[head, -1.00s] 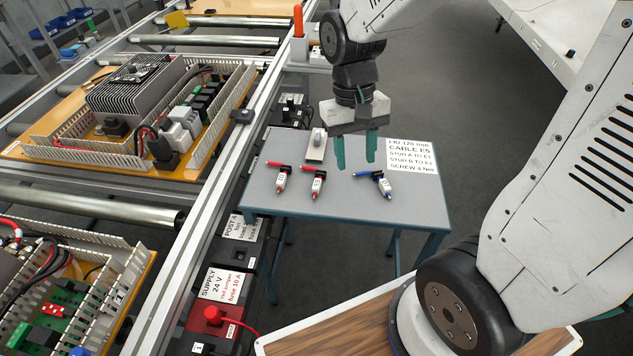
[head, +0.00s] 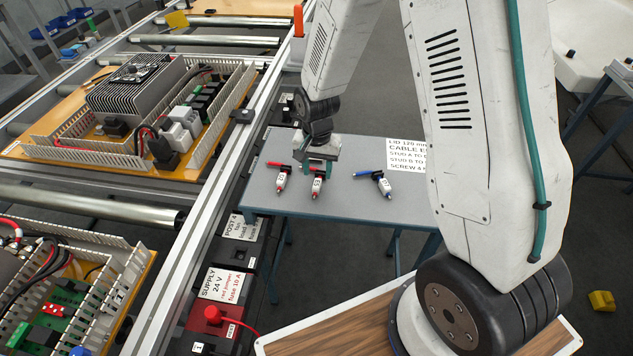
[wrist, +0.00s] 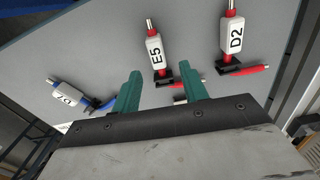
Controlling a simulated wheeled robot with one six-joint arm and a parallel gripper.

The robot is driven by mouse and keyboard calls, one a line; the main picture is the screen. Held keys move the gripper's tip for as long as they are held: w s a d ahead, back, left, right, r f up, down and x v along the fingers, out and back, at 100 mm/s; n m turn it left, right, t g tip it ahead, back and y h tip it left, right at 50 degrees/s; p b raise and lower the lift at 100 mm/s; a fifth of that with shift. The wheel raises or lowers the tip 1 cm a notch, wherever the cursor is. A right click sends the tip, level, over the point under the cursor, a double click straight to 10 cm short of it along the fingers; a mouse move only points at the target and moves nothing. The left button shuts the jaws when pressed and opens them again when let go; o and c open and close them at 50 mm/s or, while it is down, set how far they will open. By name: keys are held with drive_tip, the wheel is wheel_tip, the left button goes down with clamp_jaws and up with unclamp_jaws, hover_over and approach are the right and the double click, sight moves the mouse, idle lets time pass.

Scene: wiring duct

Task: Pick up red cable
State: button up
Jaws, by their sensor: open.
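Two red-ended cables with white label sleeves lie on the small grey table (head: 255,195). The middle one, marked E5 (wrist: 154,46), also shows in the head view (head: 316,187). The other red cable, marked D2 (wrist: 234,38), lies left of it in the head view (head: 281,181). A blue cable (head: 383,184) lies to the right; it is at the left in the wrist view (wrist: 68,95). My gripper (head: 318,168) is open above the table, near the black end of E5. In the wrist view its teal fingers (wrist: 161,75) straddle the area beside that end; contact cannot be told.
A printed sheet (head: 405,154) naming cable E5 lies at the table's back right. Left of the table runs a conveyor rail (head: 222,150) with open wiring boxes and a supply unit (head: 212,315). The table front is clear.

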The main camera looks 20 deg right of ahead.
sight(318, 179)
wheel_tip(318, 179, down, 4)
drive_tip(key=shift+d+f, duration=0.1)
drive_tip(key=shift+d, duration=0.05)
clamp_jaws()
